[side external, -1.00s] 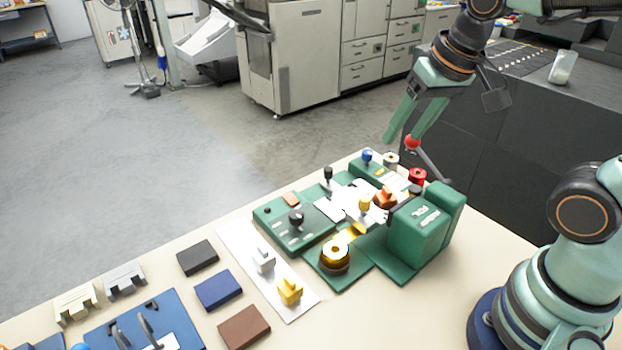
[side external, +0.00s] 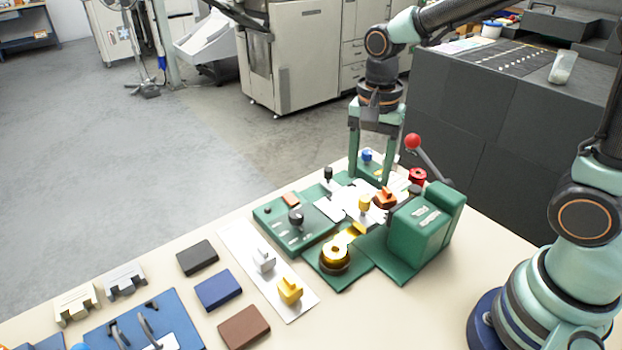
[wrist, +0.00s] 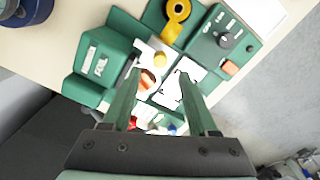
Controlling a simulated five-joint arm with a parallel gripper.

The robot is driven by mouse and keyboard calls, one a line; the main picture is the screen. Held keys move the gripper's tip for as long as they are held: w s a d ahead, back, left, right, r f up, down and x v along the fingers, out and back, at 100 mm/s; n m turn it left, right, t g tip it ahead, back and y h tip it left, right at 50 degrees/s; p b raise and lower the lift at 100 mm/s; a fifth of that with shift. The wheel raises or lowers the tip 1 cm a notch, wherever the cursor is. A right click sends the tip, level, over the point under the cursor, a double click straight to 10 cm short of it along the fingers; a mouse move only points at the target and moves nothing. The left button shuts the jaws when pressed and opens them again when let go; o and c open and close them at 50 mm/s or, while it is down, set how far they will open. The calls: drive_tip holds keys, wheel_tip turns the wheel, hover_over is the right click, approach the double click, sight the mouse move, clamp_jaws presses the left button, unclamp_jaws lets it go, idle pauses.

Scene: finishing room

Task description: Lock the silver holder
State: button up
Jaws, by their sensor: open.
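A silver-grey block with a raised grip (side external: 263,260) stands on a white plate (side external: 237,236), beside a similar yellow block (side external: 290,291). An orange block of like shape (side external: 385,197) sits on the green machine, and it also shows in the wrist view (wrist: 148,80). I cannot tell which part locks the silver holder. My gripper (side external: 368,180) is open and empty, pointing down at the machine's far end, with a blue knob (side external: 367,156) seen between its fingers. In the wrist view my fingers (wrist: 160,74) straddle the white part of the machine. The right finger hides a pale round part.
The green press housing (side external: 420,226) stands near my gripper. A lever with a red ball (side external: 412,141) rises beside it. A gold roll (side external: 336,254), black knob (side external: 296,218) and red knob (side external: 417,176) stick up. Flat dark, blue and brown blocks lie left.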

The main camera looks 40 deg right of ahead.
sight(366, 198)
wheel_tip(366, 198, down, 6)
drive_tip(key=shift+f, duration=0.1)
idle(0.4)
clamp_jaws()
